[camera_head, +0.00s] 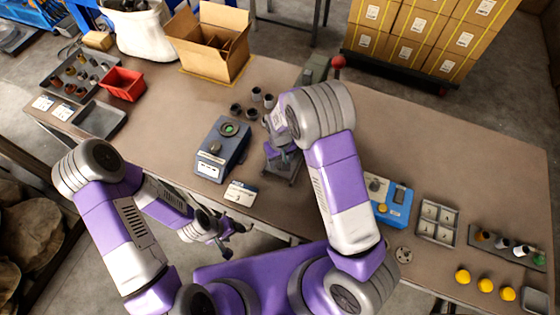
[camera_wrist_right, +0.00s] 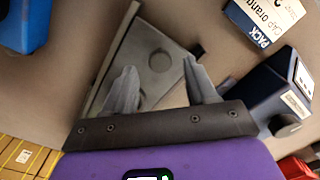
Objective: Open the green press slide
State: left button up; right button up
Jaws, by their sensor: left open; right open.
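The green press (camera_head: 315,69), with a red ball-topped lever (camera_head: 338,62), stands at the back of the bench, partly hidden behind my right arm. A grey plate (camera_wrist_right: 140,50) with round spots and a raised edge lies under my right gripper; its near corner shows in the head view (camera_head: 279,178). I cannot tell for sure if it is the press slide. My right gripper (camera_wrist_right: 160,85) is open over the plate, with nothing seen between its fingers; contact is unclear. My left gripper (camera_head: 225,245) is open and empty off the bench's front edge.
A dark blue device (camera_head: 222,148) and a label card (camera_head: 241,193) are left of the plate. Several dark cups (camera_head: 252,113) stand behind. A bright blue box (camera_head: 395,203) and grey divided tray (camera_head: 436,221) sit right. The right rear of the bench (camera_head: 450,150) is clear.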

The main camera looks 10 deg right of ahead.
jog(key=shift+r, duration=2.7)
